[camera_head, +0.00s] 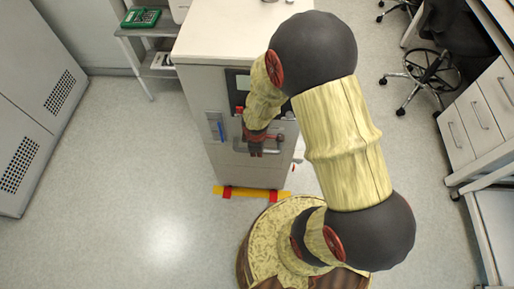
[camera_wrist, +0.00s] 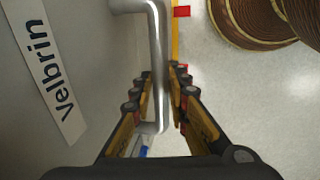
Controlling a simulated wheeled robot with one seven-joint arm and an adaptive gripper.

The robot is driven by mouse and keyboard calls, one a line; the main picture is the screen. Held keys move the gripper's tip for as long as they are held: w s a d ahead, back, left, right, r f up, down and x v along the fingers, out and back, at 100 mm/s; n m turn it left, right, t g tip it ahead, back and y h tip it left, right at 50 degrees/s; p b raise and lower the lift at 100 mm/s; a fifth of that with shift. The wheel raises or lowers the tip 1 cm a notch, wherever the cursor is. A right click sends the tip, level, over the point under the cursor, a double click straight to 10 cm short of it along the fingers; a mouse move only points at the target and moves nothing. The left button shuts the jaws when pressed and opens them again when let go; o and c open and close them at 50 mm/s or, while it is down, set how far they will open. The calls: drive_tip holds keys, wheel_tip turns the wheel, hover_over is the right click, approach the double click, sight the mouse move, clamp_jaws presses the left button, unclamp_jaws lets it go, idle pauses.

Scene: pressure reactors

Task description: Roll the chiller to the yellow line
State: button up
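The chiller (camera_head: 228,165) is a pale grey cabinet with a white top, standing upright on the floor. The yellow line (camera_head: 255,192), with red marks, runs along the floor at the chiller's near base. The line also shows in the wrist view (camera_wrist: 175,40). My gripper (camera_head: 257,150) is at the chiller's front. In the wrist view my gripper (camera_wrist: 160,75) has one finger on each side of the metal handle (camera_wrist: 158,55). Narrow gaps seem to show beside the bar, so the fingers look open around it. The chiller's far base is hidden.
A shelf cart (camera_head: 150,31) with a green device stands behind left. A grey vented cabinet (camera_head: 35,95) is at the left. A stool (camera_head: 432,68) and drawers (camera_head: 480,115) are at the right. The floor at the left front is clear.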

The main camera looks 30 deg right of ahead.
drive_tip(key=o, duration=0.5)
drive_tip(key=shift+w+r, duration=0.15)
drive_tip(key=shift+w, duration=0.05)
drive_tip(key=r, duration=0.4)
drive_tip(key=s+a+r, duration=0.1)
drive_tip(key=r, duration=0.2)
drive_tip(key=s+r, duration=0.1)
drive_tip(key=r, duration=0.3)
drive_tip(key=shift+a+r, duration=0.15)
drive_tip(key=shift+r, duration=0.2)
drive_tip(key=s+a+r+m+t, duration=0.1)
drive_tip(key=s+r+m, duration=0.2)
drive_tip(key=r, duration=0.6)
drive_tip(key=s+a+r+m+t, duration=0.1)
drive_tip(key=s+r+m, duration=0.3)
drive_tip(key=r, duration=0.4)
drive_tip(key=s+a+r+m+t+y, duration=0.1)
drive_tip(key=s+a+r+m, duration=0.2)
drive_tip(key=r, duration=0.6)
drive_tip(key=shift+s+a+r+m+t, duration=0.15)
drive_tip(key=shift+s+r+m+t, duration=0.25)
drive_tip(key=shift+m, duration=0.2)
